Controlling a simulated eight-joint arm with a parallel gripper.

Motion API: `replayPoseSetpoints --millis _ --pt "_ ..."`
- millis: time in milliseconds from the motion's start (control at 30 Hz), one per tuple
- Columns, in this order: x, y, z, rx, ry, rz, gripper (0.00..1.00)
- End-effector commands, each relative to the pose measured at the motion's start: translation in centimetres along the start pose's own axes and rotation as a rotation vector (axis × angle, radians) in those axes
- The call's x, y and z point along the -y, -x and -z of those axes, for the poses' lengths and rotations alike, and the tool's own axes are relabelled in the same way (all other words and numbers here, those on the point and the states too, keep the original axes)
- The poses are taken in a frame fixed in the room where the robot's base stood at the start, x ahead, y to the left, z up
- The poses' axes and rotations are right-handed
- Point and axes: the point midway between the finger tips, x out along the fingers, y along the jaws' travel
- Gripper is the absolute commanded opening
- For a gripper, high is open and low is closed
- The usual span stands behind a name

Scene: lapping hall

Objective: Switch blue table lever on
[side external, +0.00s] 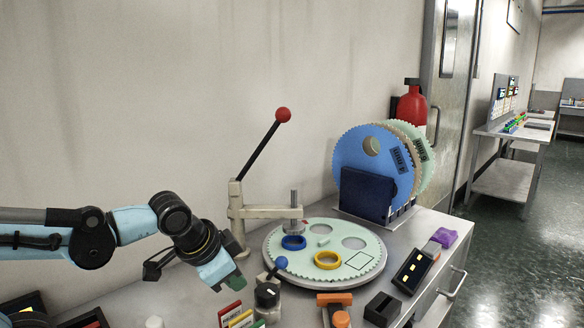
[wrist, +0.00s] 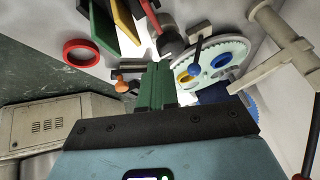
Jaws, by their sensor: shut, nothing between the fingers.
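The blue table lever (side external: 281,263) is a short dark rod with a blue ball on its end. In the side view it leans up and to the right from its base beside a black round knob. It also shows in the wrist view (wrist: 208,15), above and right of the fingertips. My gripper (side external: 235,283) has green fingers and is just left of the lever and knob, apparently apart from the lever. In the wrist view the fingers of my gripper (wrist: 157,86) are together and empty. The lever's base is partly hidden in the side view.
A green toothed plate (side external: 285,270) carries a blue ring (side external: 293,242) and a yellow ring (side external: 328,260). A tall red-ball lever (side external: 283,115) stands behind. Coloured boards (side external: 237,318) stand in front of my gripper, and an orange-handled part (side external: 335,299) lies to its right.

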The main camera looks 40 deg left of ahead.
Motion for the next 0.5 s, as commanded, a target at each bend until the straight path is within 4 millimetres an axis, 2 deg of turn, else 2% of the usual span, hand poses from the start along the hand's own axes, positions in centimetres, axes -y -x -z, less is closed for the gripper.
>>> replayPoseSetpoints --millis 500 --pt "1.1 -3.5 4.4 0.320 -0.846 0.192 0.00"
